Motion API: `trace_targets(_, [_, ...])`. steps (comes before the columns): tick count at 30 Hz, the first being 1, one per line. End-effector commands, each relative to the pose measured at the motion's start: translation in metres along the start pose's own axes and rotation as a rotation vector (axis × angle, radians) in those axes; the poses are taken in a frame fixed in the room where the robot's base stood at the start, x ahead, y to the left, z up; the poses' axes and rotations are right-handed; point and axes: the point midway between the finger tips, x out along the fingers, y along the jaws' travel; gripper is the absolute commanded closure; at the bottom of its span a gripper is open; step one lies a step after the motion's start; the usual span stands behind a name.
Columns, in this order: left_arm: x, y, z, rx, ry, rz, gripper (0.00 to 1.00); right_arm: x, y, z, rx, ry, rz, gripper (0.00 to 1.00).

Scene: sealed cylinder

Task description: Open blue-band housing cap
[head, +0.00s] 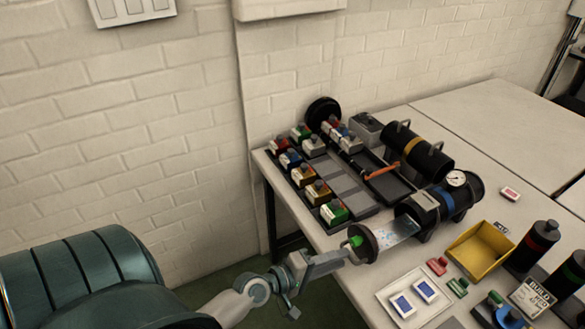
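The blue-band housing (465,188) is a black cylinder lying on its side on the table, with a blue band (445,203) and a round gauge (456,178) on top. Its black end cap (368,246) stands away from the housing's near left end. A pale plate (397,233) spans the gap between cap and housing. A green knob (355,241) shows on the cap's outer face. My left gripper (345,255) is right at the cap's outer side, beside the knob. Its fingertips are too small and overlapped to show whether they grip. My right gripper is not in view.
A second black housing (433,157) with a yellow band lies behind. A dark rack (343,185) of colored blocks stands to the left. A yellow bin (478,250), a white tray (386,296) with blue-marked cards and black bottles (530,248) stand in front and right.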

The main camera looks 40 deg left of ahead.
Motion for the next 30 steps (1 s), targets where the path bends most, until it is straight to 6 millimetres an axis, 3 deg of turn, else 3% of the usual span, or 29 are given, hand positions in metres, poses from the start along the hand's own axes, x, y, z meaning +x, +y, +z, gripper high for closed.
trace_targets(18, [-0.101, -0.004, 0.000, 0.001, -0.002, -0.004, 0.73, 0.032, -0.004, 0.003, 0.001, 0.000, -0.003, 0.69])
trace_targets(30, [-0.143, -0.002, 0.000, 0.000, -0.001, -0.002, 0.73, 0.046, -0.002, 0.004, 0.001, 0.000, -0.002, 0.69])
